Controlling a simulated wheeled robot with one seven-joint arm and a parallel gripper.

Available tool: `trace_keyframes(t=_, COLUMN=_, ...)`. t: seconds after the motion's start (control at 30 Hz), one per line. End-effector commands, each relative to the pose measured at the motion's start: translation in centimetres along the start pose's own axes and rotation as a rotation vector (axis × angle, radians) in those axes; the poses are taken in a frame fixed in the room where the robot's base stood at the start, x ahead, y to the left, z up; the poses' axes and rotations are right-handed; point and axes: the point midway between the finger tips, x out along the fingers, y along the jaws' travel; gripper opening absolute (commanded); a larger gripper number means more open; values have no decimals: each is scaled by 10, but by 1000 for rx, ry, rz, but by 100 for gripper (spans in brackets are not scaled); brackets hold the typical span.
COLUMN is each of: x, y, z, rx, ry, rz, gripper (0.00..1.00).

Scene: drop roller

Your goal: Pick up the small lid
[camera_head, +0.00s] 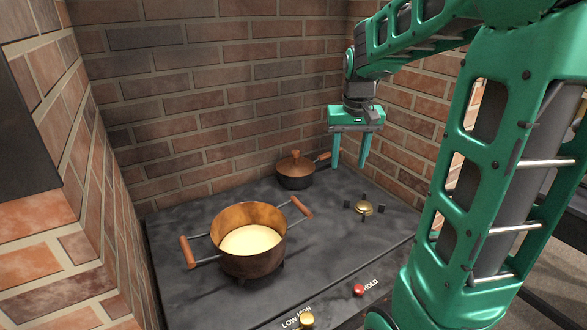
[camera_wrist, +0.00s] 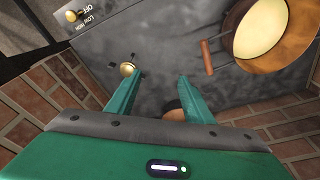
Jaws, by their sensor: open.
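The small lid (camera_head: 296,165) is copper-brown with a wooden knob. It sits on a small dark pot (camera_head: 297,182) near the back wall of the stove top. My gripper (camera_head: 349,160) is open and empty, its two green fingers pointing down, to the right of the lid in the head view and higher than the stove. In the wrist view, the open fingers of my gripper (camera_wrist: 158,76) reach over the stove top. A small brown patch (camera_wrist: 174,112) shows between them near the gripper body, probably the lid, mostly hidden.
A large pot (camera_head: 250,258) with two wooden handles and pale contents stands open in front of the small pot. A burner with a brass cap (camera_head: 364,208) is at the right. Brick walls (camera_head: 200,100) stand close behind and at both sides. Knobs line the front edge.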

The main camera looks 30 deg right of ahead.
Motion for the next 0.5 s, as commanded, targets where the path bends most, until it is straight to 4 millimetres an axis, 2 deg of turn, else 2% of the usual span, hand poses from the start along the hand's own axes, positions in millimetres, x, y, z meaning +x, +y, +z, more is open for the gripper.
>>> trace_keyframes(t=0.03, x=5, y=-9, z=-27, rx=-11, ry=15, rz=1, gripper=47)
trace_keyframes(t=0.1, x=12, y=-21, z=-62, rx=-24, ry=41, rz=-1, gripper=47)
trace_keyframes(t=0.3, x=39, y=-60, z=-158, rx=-68, ry=115, rz=-14, gripper=47)
trace_keyframes(t=0.4, x=55, y=-82, z=-199, rx=-89, ry=149, rz=-24, gripper=47)
trace_keyframes(t=0.5, x=72, y=-100, z=-232, rx=-108, ry=177, rz=-35, gripper=47)
